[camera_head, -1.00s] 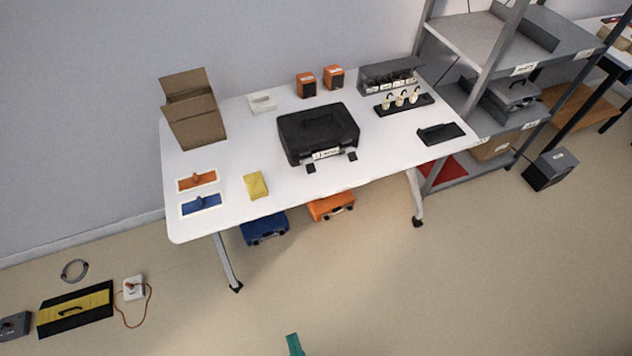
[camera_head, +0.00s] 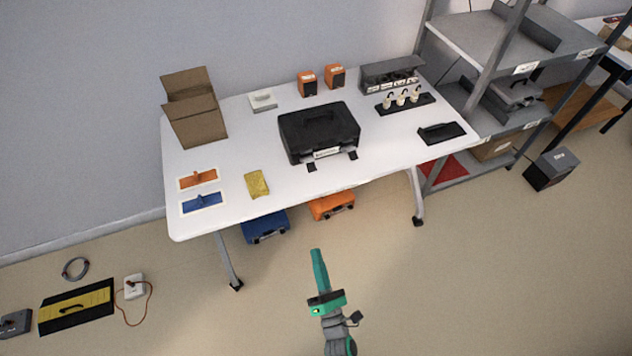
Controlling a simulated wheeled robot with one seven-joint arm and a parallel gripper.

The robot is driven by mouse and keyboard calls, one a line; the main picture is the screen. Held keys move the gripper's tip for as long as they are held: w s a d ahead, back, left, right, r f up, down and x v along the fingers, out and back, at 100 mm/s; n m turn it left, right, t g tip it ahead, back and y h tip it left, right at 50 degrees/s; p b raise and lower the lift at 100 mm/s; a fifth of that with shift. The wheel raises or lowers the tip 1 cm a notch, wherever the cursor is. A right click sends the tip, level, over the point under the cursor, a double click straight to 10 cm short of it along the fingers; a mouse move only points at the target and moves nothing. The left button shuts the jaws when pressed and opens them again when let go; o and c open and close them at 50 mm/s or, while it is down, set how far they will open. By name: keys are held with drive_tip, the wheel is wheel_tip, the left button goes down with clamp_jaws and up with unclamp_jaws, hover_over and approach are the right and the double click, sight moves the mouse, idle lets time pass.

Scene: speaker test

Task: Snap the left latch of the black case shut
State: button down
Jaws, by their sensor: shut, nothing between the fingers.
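The black case (camera_head: 318,132) lies closed-lidded on the white table, with a white label on its front face. Its left latch (camera_head: 311,167) is a small dark tab sticking out from the lower front edge, left of the label. The right latch (camera_head: 353,155) sticks out the same way. My gripper (camera_head: 316,252) is in front of the table, over the floor, below and well apart from the case in the picture. Its green fingers are together with nothing held.
The white table (camera_head: 230,225) also bears a cardboard box (camera_head: 197,120), a yellow cloth-like item (camera_head: 257,184), orange speakers (camera_head: 307,84) and a dark tray (camera_head: 441,133). Blue (camera_head: 265,226) and orange (camera_head: 331,205) cases are under it. A grey shelf (camera_head: 480,50) stands right. Open floor lies in front.

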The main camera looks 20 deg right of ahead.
sight(316, 187)
drive_tip(key=w+d+n+t+y, duration=0.1)
drive_tip(key=w+d+n, duration=0.6)
drive_tip(key=w+n, duration=0.3)
drive_tip(key=shift+d+f+n+y, duration=0.3)
drive_tip(key=shift+n+y, duration=0.1)
drive_tip(key=shift+n, duration=0.2)
drive_tip(key=shift+w, duration=0.15)
drive_tip(key=x, duration=1.4)
drive_tip(key=shift+r, duration=0.25)
